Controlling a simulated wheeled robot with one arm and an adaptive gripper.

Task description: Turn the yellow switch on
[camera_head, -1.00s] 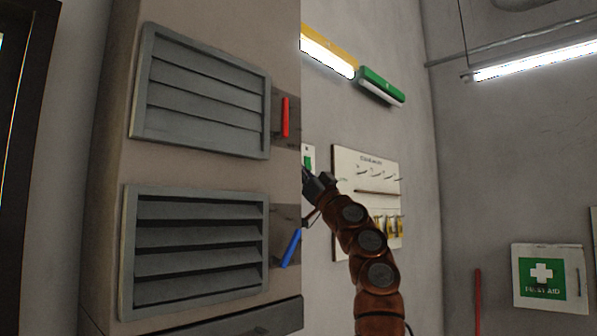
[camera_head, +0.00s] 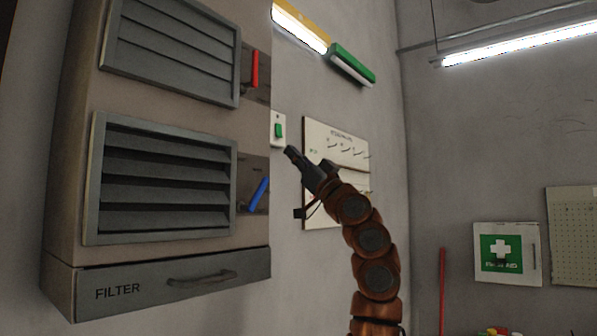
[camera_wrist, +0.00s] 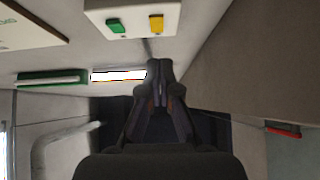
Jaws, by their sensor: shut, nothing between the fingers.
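A pale switch plate (camera_head: 278,142) is on the wall just right of the cabinet. In the wrist view it is at the top, with a green switch (camera_wrist: 116,27) on the left and the yellow switch (camera_wrist: 156,24) on the right. In the head view only the green switch (camera_head: 278,130) shows; I cannot see the yellow one there. I cannot tell which way the yellow switch is set. My gripper (camera_head: 290,153) is shut and empty, its tips just below and right of the plate in the head view. In the wrist view the fingertips (camera_wrist: 160,66) are apart from the plate.
The cabinet (camera_head: 255,130) with louvred vents, a red lever (camera_head: 255,70) and a blue lever (camera_head: 259,194) stands at left. A yellow lamp (camera_head: 300,25), lit, and a green lamp (camera_head: 350,63) hang above. A board (camera_head: 322,135) is behind my arm.

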